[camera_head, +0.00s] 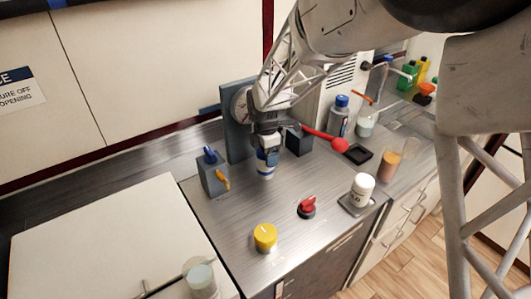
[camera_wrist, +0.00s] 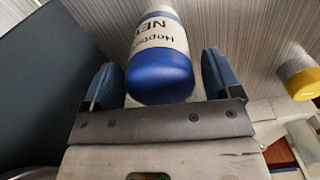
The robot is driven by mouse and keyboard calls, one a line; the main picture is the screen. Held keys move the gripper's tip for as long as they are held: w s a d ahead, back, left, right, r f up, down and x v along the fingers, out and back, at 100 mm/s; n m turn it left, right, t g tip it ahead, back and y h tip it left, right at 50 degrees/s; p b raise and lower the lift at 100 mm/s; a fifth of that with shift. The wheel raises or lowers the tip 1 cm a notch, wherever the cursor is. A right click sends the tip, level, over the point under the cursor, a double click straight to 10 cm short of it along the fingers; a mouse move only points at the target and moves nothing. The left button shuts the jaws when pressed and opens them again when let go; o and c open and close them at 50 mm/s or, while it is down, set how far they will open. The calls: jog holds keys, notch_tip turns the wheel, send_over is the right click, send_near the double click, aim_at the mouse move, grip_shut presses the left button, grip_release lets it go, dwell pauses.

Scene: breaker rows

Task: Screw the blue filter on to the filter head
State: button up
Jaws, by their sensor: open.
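The blue filter (camera_wrist: 160,72) is a cylinder with a rounded blue end and a white label reading "NEW". In the wrist view it lies between the two fingers of my gripper (camera_wrist: 162,80). My gripper is open, and a gap shows between the filter and the right finger; contact on the left is unclear. In the head view, my gripper (camera_head: 267,148) is in front of the upright blue-grey panel (camera_head: 236,125), and the filter (camera_head: 265,167) shows just below it, partly hidden. I cannot clearly make out the filter head; my gripper and wrist cover part of the panel area.
A grey box with a blue top (camera_head: 212,175) stands left of my gripper. A red-knobbed lever (camera_head: 338,144) sticks out at right. A yellow-topped cylinder (camera_head: 265,237), a red knob (camera_head: 307,206) and a white jar (camera_head: 362,188) stand nearer the front. Bare counter lies between them.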

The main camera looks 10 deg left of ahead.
jog(key=shift+n, duration=1.1)
jog(key=c, duration=0.9)
jog(key=shift+o, duration=0.2)
jog(key=shift+m, duration=0.3)
jog(key=shift+m, duration=2.1)
jog(key=o, duration=1)
jog(key=shift+r, duration=0.1)
